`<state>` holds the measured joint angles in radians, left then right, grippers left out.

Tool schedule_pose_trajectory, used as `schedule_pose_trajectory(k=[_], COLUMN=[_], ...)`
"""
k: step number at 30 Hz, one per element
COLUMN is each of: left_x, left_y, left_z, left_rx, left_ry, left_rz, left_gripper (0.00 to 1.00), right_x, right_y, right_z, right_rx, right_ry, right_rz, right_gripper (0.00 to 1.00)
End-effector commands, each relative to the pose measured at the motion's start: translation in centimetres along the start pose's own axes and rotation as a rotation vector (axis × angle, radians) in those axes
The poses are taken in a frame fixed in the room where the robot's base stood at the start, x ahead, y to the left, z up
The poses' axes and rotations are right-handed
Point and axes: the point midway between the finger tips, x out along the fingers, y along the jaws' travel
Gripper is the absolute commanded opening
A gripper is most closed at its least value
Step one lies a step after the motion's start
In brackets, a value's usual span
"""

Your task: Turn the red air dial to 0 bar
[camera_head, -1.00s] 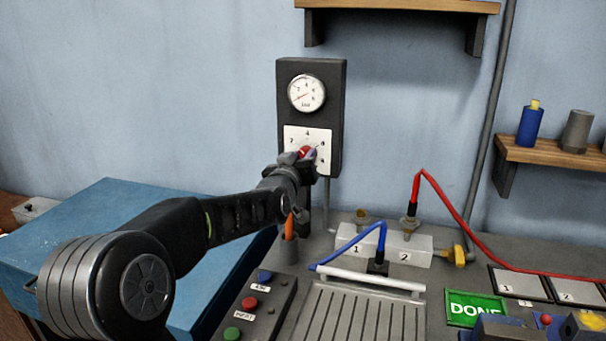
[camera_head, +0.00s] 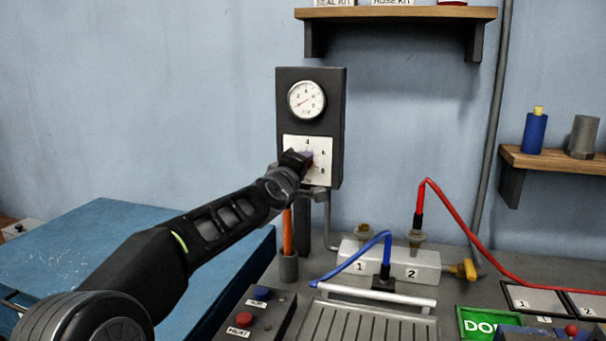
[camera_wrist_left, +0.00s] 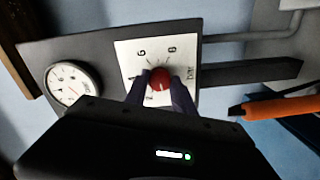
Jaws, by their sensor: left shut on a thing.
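The red air dial (camera_wrist_left: 160,78) sits on a white scale plate (camera_head: 325,143) on a dark wall panel (camera_head: 285,115). My left gripper (camera_head: 305,158) is at the dial, with one finger on each side of it, shut on it; the left wrist view shows both fingers (camera_wrist_left: 159,90) there. The gripper hides most of the dial in the head view. The gauge also shows in the left wrist view (camera_wrist_left: 73,84). My right gripper is not in view.
Below the panel stand a cup (camera_head: 288,267) with an orange-handled tool, a white manifold (camera_head: 410,265) with blue and red hoses, and a button box (camera_head: 262,312). A blue surface (camera_head: 90,245) lies left. A shelf (camera_head: 400,14) is above.

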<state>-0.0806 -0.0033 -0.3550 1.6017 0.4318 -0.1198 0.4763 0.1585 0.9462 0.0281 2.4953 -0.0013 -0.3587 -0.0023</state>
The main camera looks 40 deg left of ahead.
Motion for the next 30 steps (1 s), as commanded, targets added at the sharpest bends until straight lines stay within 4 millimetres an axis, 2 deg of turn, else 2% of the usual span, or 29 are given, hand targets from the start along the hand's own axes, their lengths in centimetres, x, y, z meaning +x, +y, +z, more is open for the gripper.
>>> schedule_pose_trajectory(k=[6, 15, 30], left_x=[0.0, 0.0, 0.0], left_y=[-0.3, -0.1, -0.1], left_z=[0.1, 0.1, 0.1], left_rx=[-0.186, -0.353, -0.398], left_ry=[-0.007, -0.013, -0.014], left_rz=[0.001, 0.002, 0.003], left_gripper=[0.00, 0.00, 0.00], right_x=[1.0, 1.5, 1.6], right_y=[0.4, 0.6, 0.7], right_z=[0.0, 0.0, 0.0], right_rx=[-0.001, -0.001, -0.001], right_ry=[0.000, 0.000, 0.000], right_rz=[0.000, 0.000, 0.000], right_gripper=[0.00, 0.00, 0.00])
